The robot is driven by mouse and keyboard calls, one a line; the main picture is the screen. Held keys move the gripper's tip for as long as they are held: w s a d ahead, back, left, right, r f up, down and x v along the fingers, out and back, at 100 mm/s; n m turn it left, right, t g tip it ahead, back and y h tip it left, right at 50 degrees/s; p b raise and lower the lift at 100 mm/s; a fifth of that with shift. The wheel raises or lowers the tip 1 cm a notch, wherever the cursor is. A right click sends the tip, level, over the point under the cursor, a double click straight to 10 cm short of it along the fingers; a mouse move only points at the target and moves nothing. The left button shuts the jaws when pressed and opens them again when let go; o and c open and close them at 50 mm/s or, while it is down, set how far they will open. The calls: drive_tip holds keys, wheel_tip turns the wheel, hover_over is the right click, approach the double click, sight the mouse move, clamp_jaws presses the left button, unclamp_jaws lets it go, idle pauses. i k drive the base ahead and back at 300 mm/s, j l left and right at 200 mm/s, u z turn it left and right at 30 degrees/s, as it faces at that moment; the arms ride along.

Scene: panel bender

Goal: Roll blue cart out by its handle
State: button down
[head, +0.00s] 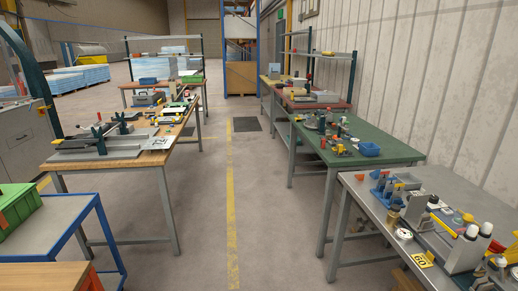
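The blue cart (79,231) stands at the lower left, partly cut off by the left edge. It has a blue tube frame and a grey top. A green and orange box (17,213) rests on its left part. Blue tubes run down the cart's right end; I cannot tell which part is the handle. My gripper is not in view.
A wood-topped orange piece (45,277) covers the cart's near side. A wooden workbench (95,163) with tools stands just beyond the cart. Green (345,157) and grey (365,207) benches line the right. The aisle with a yellow floor line (231,200) is clear.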

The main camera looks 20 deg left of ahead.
sight(43, 235)
drive_tip(key=i+j+u, duration=0.15)
drive_tip(key=i+u, duration=0.7)
drive_tip(key=i, duration=0.3)
drive_tip(key=i+z, duration=0.2)
drive_tip(key=i, duration=0.7)
drive_tip(key=i+j+z, duration=0.2)
drive_tip(key=i, duration=0.65)
drive_tip(key=i+l+u, duration=0.1)
drive_tip(key=i+u, duration=0.35)
drive_tip(key=i+l+u, duration=0.2)
drive_tip(key=u, duration=0.3)
drive_tip(key=i+u, duration=0.1)
drive_tip(key=u, duration=0.75)
